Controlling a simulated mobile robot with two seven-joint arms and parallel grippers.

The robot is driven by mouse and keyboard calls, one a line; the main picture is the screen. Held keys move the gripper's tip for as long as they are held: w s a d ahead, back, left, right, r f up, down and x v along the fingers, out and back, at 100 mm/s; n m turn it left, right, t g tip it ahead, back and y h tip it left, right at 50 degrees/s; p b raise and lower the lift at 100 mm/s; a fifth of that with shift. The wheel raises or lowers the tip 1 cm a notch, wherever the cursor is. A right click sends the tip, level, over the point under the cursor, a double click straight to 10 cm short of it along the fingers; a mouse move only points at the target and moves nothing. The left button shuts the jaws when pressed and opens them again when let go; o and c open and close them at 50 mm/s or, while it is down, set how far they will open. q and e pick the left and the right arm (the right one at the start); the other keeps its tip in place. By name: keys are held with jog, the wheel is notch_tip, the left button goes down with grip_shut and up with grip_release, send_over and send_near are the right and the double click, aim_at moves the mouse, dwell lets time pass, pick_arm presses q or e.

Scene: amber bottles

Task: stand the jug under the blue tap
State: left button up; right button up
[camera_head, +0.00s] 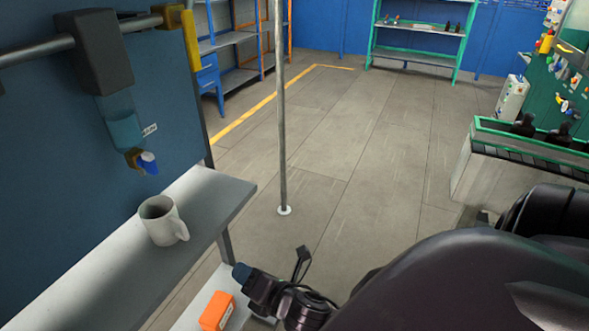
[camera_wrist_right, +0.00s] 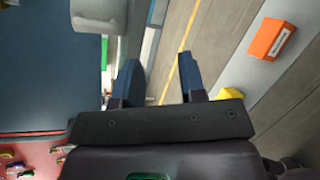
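The pale grey jug (camera_head: 157,224) stands upright on the grey shelf (camera_head: 214,196), its handle toward the right front. It also shows in the right wrist view at the top left (camera_wrist_right: 92,12). The blue tap (camera_head: 148,163) hangs from a clear dispenser on the blue panel, above the jug in the head view. I cannot tell whether the jug is exactly beneath its spout. My right gripper (camera_head: 271,262) is right of and nearer than the jug, apart from it. In the right wrist view its two blue-tipped fingers (camera_wrist_right: 157,62) are spread and nothing is between them. My left gripper is not in view.
An orange box (camera_head: 217,311) lies on a lower pale surface at the front. A thin metal pole (camera_head: 281,110) stands on the floor beyond the shelf. A green-rimmed crate (camera_head: 520,157) with dark bottles is at the right. The shelf in front of the jug is clear.

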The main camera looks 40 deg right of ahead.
jog(key=s+d+f+m+g, duration=0.2)
jog(key=s+f+m, duration=0.2)
jog(key=m, duration=0.8)
jog(key=s+d+f+m+g+h, duration=0.1)
jog(key=s+d+f+m, duration=0.2)
jog(key=m, duration=0.8)
notch_tip(320, 180, down, 4)
jog(key=shift+s+m+g, duration=0.4)
jog(key=shift+s, duration=0.75)
